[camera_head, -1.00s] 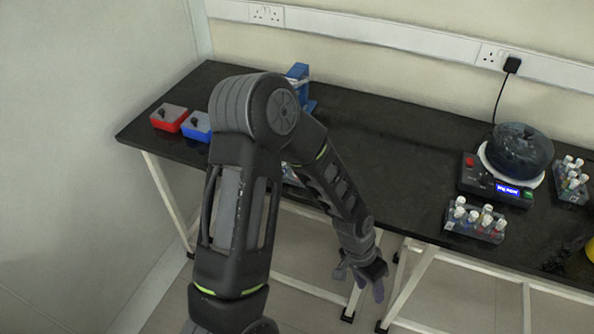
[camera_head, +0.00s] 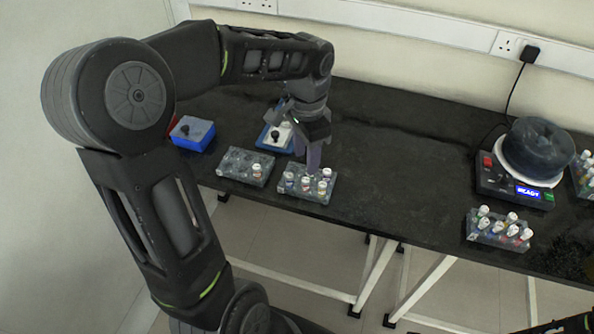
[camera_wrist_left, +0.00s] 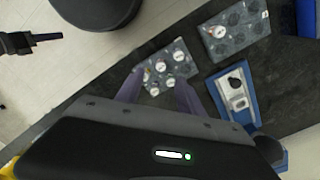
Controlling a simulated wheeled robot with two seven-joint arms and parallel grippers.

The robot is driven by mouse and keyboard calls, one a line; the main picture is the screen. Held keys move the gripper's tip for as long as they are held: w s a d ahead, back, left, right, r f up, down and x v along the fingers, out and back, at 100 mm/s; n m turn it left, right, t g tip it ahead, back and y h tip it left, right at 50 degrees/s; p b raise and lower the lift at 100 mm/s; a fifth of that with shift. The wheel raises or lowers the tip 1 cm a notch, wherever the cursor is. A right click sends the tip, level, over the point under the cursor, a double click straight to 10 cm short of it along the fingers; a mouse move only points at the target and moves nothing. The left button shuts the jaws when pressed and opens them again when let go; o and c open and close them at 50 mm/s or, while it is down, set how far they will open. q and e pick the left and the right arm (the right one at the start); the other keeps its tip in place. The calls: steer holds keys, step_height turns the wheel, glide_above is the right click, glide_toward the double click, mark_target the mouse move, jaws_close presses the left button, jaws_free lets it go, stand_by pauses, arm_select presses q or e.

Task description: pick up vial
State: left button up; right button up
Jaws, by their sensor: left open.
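Several white-capped vials (camera_head: 323,187) stand in a clear rack (camera_head: 294,193) near the table's front edge. The wrist view shows these vials (camera_wrist_left: 161,66) in their rack (camera_wrist_left: 184,53) just past the fingertips. My left gripper (camera_head: 313,160) points down above the back of this rack, with its fingers apart and nothing between them. In the wrist view its fingers (camera_wrist_left: 160,92) stand either side of the rack's near part. Whether they touch a vial cannot be told. What seems to be my right gripper (camera_wrist_left: 35,40) shows at the wrist view's left edge.
Beside it is a rack (camera_head: 238,165) with a single vial (camera_head: 257,169). A blue-and-white device (camera_head: 275,139) and blue box (camera_head: 192,133) stand behind. At right are another vial rack (camera_head: 486,239) and a device reading READY (camera_head: 515,190). The table's middle is clear.

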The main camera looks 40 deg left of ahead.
mark_target(306, 179)
arm_select(q)
steer(key=shift+s+d, duration=0.1)
steer(key=shift+d, duration=0.05)
steer(key=shift+f, duration=1.35)
steer(key=f, duration=0.5)
steer(key=shift+w+a+f+p, duration=0.1)
steer(key=shift+w+a+p, duration=0.15)
steer(key=shift+p, duration=0.15)
steer(key=shift+c, duration=0.5)
jaws_close()
